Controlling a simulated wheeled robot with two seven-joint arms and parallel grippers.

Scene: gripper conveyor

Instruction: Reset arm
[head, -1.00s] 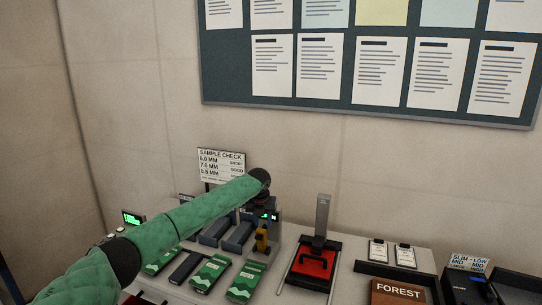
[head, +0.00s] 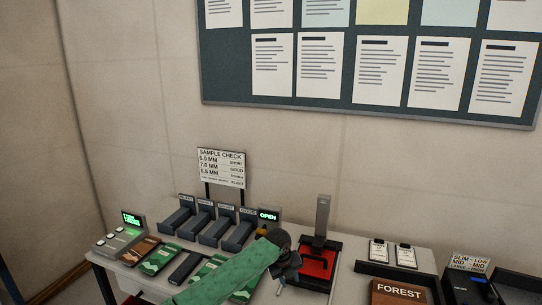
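My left arm comes in from the bottom left in a green sleeve. Its dark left gripper (head: 286,272) points down over the table, just left of the red pad of a press-like stand (head: 318,262). The fingers are small and dark, so I cannot tell whether they are open or shut, and I see nothing clearly held. The sleeve hides part of the green packets on the table. My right gripper is not in view.
A row of grey slots (head: 213,230) stands behind the packets, beside a small display reading OPEN (head: 269,215). A sample check sign (head: 222,167) stands behind. A FOREST box (head: 398,291) and a dark tray are at right.

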